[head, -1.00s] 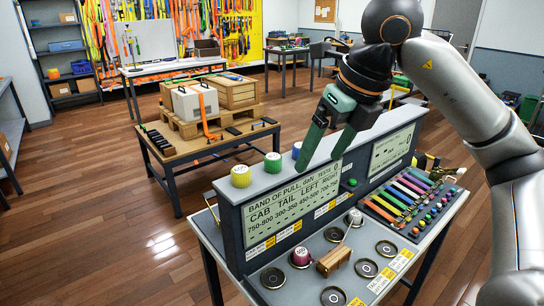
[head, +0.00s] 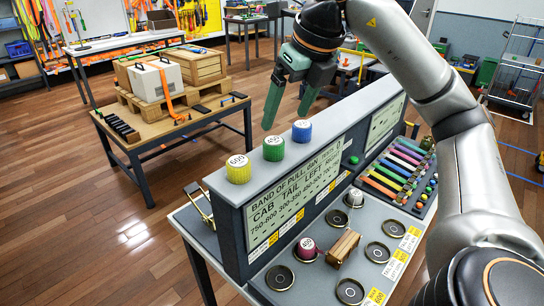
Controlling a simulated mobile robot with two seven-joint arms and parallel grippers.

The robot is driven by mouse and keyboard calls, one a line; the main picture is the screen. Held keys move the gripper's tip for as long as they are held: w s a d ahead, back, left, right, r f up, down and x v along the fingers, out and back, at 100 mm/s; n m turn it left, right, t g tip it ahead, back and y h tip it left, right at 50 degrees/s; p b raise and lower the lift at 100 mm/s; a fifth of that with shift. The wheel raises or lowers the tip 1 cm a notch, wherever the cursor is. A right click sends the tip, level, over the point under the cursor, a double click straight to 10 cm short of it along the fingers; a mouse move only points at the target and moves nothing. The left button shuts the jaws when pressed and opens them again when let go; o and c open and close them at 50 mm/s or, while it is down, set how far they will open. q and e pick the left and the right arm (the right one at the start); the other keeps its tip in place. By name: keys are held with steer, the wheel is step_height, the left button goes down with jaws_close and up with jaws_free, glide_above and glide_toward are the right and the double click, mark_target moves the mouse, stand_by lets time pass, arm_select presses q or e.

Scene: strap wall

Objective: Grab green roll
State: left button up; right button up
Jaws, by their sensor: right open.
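The green roll (head: 273,148) stands upright on the narrow top ledge of the grey panel (head: 222,181). It is between a yellow roll (head: 238,169) on its left and a blue roll (head: 301,131) on its right. My right gripper (head: 288,118) is open and empty. Its green fingers point down and show just above the green and blue rolls in the head view; they look apart from the green roll. My left gripper is not in view.
Below the panel, a table (head: 190,222) holds round black rings, a magenta roll (head: 307,250), a wooden block (head: 343,246) and a whitish roll (head: 354,198). Colored straps lie at right. A second table (head: 150,142) behind carries a pallet with boxes.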

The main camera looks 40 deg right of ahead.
mark_target(273, 140)
steer(key=x, duration=0.3)
steer(key=shift+b, duration=0.4)
steer(key=x, duration=0.5)
steer(key=shift+w+d+r, duration=0.1)
steer(key=shift+w+r, duration=0.05)
steer(key=shift+w, duration=0.2)
jaws_close()
steer(key=shift+r, duration=0.1)
